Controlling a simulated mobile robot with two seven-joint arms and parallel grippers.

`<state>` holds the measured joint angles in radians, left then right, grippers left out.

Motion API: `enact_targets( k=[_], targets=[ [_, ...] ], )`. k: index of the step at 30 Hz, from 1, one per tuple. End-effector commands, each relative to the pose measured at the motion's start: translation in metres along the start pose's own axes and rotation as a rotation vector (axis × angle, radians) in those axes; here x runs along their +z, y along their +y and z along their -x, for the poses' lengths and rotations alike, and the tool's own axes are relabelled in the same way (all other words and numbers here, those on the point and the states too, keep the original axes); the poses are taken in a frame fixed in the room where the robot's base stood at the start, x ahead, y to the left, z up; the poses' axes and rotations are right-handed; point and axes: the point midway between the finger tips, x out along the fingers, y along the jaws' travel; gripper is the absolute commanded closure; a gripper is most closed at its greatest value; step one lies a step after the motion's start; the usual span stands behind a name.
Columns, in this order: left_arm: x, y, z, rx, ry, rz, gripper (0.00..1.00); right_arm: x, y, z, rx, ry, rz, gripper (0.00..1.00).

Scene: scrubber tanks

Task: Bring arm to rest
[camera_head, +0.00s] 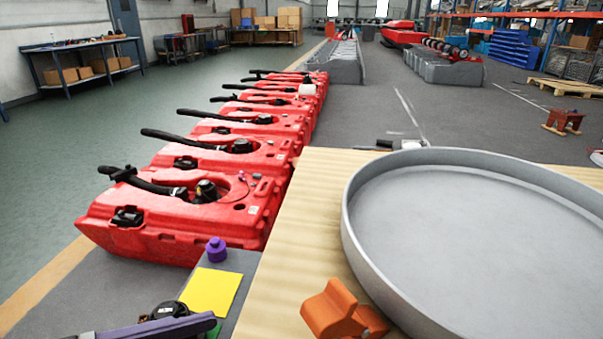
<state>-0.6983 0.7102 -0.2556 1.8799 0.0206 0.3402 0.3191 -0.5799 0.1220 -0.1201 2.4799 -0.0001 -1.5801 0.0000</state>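A dark purple-grey bar at the bottom left edge looks like part of my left gripper (150,329). Only a small piece of it shows, low beside the yellow square, and I cannot tell whether it is open or shut. Nothing is visibly held in it. My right gripper is not in view. Several red scrubber tanks (150,233) with black hoses stand in a row, running away from me at the left.
A large round grey tray (352,235) stands on the wooden tabletop (300,240) at right. An orange part (340,311) lies in front of it. A grey surface at lower left carries a yellow square (211,292) and a purple knob (216,249). Open floor lies beyond.

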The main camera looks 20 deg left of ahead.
Motion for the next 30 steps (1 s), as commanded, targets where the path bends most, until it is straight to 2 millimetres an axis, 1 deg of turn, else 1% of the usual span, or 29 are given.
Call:
enact_targets(
  k=[5, 8, 11, 14, 16, 18, 21, 23, 26, 30],
  targets=[
    [-0.001, 0.000, 0.000, -0.002, -0.002, 0.000, 0.22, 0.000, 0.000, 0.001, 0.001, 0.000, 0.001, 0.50],
    [-0.010, -0.002, -0.002, -0.027, -0.026, 0.000, 0.22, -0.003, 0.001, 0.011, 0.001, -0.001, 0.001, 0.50],
    [-0.030, -0.007, -0.006, -0.093, -0.100, 0.006, 0.22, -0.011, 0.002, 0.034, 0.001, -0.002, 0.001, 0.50],
    [-0.054, -0.015, -0.006, -0.187, -0.229, 0.022, 0.22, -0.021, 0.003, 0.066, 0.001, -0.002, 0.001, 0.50],
    [-0.072, -0.018, -0.001, -0.249, -0.338, 0.044, 0.22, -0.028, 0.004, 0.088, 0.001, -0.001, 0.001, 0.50],
    [-0.088, -0.020, 0.009, -0.299, -0.451, 0.073, 0.22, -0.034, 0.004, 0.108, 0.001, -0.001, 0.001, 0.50],
    [-0.108, -0.017, 0.027, -0.344, -0.605, 0.119, 0.22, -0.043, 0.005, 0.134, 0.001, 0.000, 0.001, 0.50],
    [-0.119, -0.013, 0.040, -0.360, -0.690, 0.151, 0.22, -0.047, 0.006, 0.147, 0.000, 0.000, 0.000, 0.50],
    [-0.137, -0.002, 0.062, -0.367, -0.820, 0.202, 0.22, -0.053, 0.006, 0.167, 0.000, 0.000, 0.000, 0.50],
    [-0.166, 0.017, 0.096, -0.353, -0.982, 0.279, 0.22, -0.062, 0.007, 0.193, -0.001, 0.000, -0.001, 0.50]
  ],
)
